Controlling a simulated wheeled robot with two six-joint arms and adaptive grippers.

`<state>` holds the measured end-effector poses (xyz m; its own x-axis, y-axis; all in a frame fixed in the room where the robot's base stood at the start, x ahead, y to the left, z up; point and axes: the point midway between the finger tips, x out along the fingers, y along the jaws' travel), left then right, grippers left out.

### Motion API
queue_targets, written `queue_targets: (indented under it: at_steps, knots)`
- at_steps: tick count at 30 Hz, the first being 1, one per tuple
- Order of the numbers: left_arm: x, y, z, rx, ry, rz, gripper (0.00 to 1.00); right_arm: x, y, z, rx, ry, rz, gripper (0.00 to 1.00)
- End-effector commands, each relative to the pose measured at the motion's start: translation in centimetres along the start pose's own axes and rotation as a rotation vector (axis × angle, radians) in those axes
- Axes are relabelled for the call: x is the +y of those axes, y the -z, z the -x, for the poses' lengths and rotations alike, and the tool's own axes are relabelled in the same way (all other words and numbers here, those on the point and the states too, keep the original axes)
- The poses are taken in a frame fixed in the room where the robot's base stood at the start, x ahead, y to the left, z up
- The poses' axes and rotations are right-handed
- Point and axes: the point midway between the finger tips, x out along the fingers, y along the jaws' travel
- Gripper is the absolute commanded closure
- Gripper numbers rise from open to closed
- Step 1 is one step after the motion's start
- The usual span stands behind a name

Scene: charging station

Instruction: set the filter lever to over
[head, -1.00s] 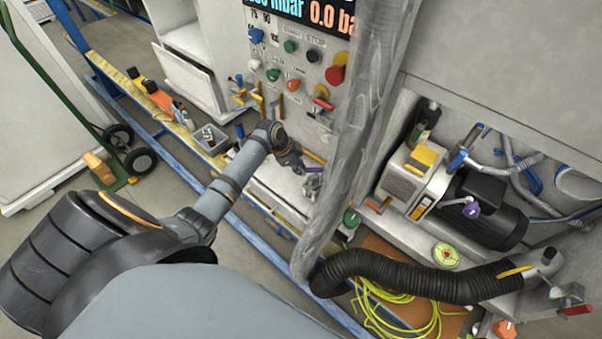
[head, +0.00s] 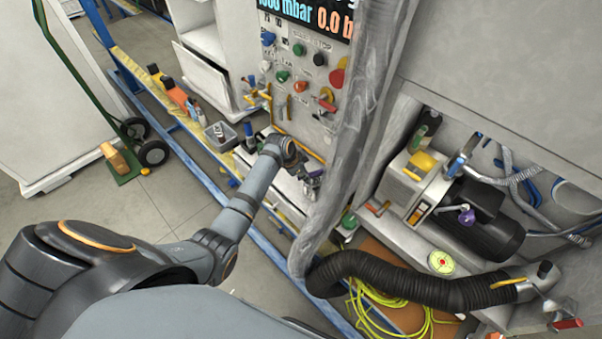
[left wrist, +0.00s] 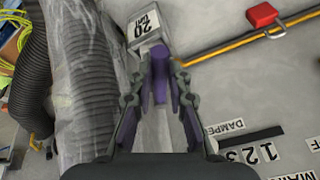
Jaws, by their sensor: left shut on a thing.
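My left gripper (head: 313,182) is low on the front of the grey control panel, just left of the hanging translucent hose, and small in the head view. A grey block with a "20" label (left wrist: 147,24) lies just beyond the fingertips. The fingers hide most of the held piece, and no filter or over marking is readable. I cannot make out the lever's setting. My right gripper is out of view.
The translucent hose (head: 345,150) hangs close on the gripper's right; it also shows in the left wrist view (left wrist: 85,85). A black corrugated hose (head: 400,280) runs below.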

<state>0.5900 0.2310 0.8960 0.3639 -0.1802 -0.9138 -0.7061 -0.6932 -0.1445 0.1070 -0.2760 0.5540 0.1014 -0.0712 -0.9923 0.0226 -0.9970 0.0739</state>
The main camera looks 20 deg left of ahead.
Motion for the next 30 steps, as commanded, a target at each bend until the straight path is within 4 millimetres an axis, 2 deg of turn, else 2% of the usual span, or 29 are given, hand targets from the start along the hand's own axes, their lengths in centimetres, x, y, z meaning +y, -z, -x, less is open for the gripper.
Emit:
queue_targets:
  at_steps: [6,7,11,22,26,30]
  knots:
    - [0.1,0.0,0.0,-0.001,-0.002,0.001,1.0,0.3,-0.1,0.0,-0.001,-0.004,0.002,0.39]
    - [0.1,0.0,0.0,-0.001,-0.002,0.001,0.79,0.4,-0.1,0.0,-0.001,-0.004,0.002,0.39]
    - [0.1,0.0,0.0,-0.001,-0.002,0.001,0.61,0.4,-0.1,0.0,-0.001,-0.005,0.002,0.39]
    - [0.0,0.0,0.5,0.0,0.0,0.0,0.6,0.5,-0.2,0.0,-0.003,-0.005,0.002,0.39]
    - [-0.1,-0.1,2.8,0.0,0.003,-0.002,0.6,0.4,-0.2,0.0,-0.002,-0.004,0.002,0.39]
    - [0.0,-0.1,6.4,0.0,0.003,-0.003,0.6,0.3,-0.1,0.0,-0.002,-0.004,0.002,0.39]
